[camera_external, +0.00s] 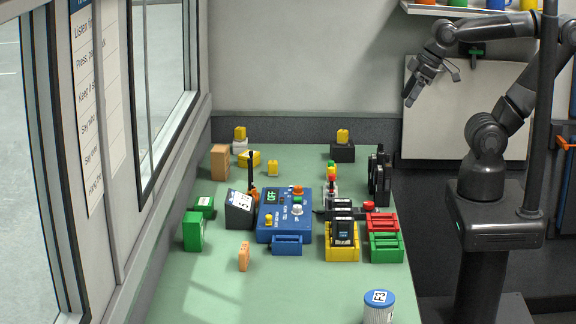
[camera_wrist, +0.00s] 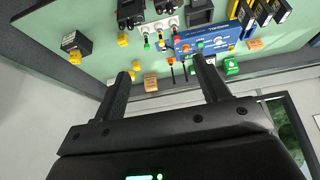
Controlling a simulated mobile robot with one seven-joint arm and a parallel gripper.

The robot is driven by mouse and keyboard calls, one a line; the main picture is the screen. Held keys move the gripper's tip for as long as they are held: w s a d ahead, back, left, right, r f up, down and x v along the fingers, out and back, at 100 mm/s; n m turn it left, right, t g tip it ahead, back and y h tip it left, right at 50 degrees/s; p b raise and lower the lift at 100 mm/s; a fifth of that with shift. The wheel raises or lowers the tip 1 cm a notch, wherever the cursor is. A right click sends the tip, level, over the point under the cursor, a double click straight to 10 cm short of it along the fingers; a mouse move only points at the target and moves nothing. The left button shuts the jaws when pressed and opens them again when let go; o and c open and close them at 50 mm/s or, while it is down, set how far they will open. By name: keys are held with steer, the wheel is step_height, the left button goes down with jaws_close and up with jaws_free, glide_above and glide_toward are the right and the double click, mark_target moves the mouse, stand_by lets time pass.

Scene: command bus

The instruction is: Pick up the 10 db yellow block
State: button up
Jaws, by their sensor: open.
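Several small yellow blocks are on the green table; no "10 db" label is readable on any, so I cannot tell which is meant. One yellow block (camera_external: 272,168) stands alone, and a wider yellow block (camera_external: 249,158) lies left of it. Another yellow piece (camera_external: 240,133) sits on a white base, and one more (camera_external: 342,136) sits on a black box. The wrist view shows yellow pieces (camera_wrist: 122,40) beyond my fingers. My gripper (camera_external: 409,98) is raised right of the table, away from the blocks. Its two fingers (camera_wrist: 160,66) are apart with nothing held between them.
A blue control box (camera_external: 270,232) stands mid-table. Yellow (camera_external: 342,254), red (camera_external: 383,222) and green (camera_external: 386,248) crates stand to its right. Upright black devices (camera_external: 379,180) line the right edge.

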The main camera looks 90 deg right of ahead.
steer(key=c, duration=0.3)
steer(key=w+d+f+g, duration=0.3)
steer(key=w+d+f, duration=0.4)
steer(key=w+f, duration=0.25)
steer(key=w+d+f+g, duration=0.3)
steer(key=w+d+f, duration=0.45)
steer(key=w, duration=0.35)
steer(key=shift+n, duration=0.5)
steer(key=f, duration=1.1)
steer(key=shift+s+d+f, duration=0.3)
steer(key=shift+s+f, duration=0.05)
steer(key=shift+c, duration=0.5)
